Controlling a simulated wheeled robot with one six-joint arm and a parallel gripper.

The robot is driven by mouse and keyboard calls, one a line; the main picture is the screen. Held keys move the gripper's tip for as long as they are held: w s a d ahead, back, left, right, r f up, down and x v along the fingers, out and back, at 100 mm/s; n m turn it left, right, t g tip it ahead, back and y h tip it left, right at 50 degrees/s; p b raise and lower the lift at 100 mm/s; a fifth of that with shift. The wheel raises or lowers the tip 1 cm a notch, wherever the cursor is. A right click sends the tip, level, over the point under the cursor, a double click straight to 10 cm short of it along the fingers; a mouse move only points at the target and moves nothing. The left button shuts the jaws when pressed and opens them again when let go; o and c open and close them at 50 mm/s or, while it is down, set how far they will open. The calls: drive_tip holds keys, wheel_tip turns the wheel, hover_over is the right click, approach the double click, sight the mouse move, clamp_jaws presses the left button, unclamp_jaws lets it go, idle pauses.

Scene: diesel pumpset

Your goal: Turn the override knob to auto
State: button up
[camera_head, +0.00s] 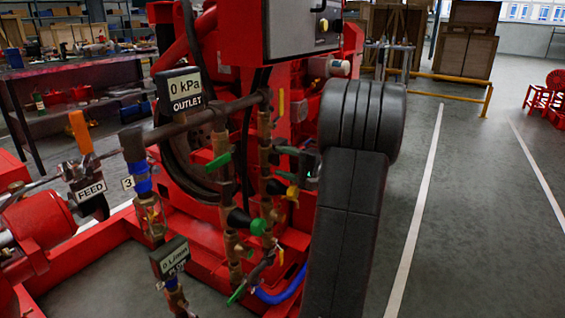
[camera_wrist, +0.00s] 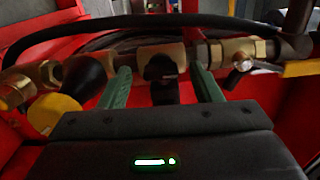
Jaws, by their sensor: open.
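A small black knob (camera_wrist: 160,66) sits on a brass fitting in the middle of the wrist view. I see no readable mark on it, so I cannot tell its setting or whether it is the override knob. My gripper (camera_wrist: 160,78) is open, with one green finger on each side of the knob. I cannot tell whether either finger touches it. In the head view my gripper (camera_head: 288,166) is at the right-hand brass pipework, and the knob cannot be made out there. A grey panel (camera_head: 292,28) at the top also carries a dark knob with a yellow part.
A black cone with a yellow disc (camera_wrist: 55,112) is left of the fingers. A lever valve (camera_wrist: 243,62) is on the right. A black hose (camera_wrist: 130,22) crosses above. Green-handled valves (camera_head: 218,161) stand left of my arm. Open floor (camera_head: 470,200) lies to the right.

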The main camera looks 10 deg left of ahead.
drive_tip(key=p+v, duration=0.3)
drive_tip(key=v, duration=1)
drive_tip(key=shift+p, duration=0.3)
drive_tip(key=shift+d+f, duration=0.1)
drive_tip(key=shift+d, duration=0.05)
